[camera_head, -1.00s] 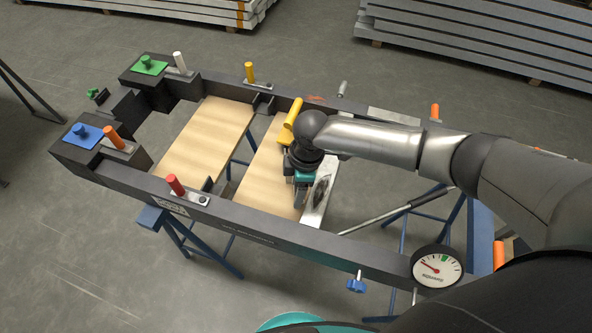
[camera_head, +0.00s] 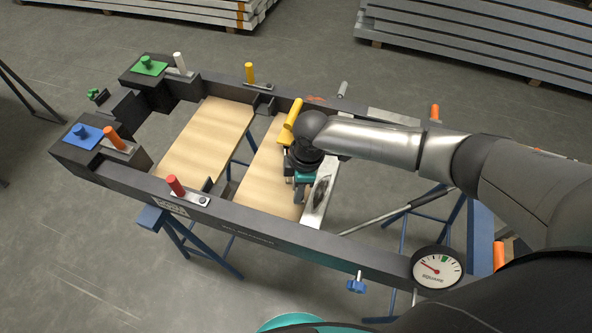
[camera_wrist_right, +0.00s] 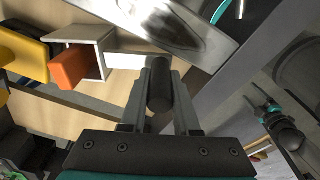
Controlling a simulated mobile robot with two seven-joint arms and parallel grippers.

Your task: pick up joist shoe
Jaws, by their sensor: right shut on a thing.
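The dark frame (camera_head: 300,238) surrounds the boards and rests on blue trestles (camera_head: 215,258). Red (camera_head: 175,185), orange (camera_head: 113,136) and yellow (camera_head: 249,72) handles stand up from it. A dial gauge (camera_head: 436,268) is at the near right.

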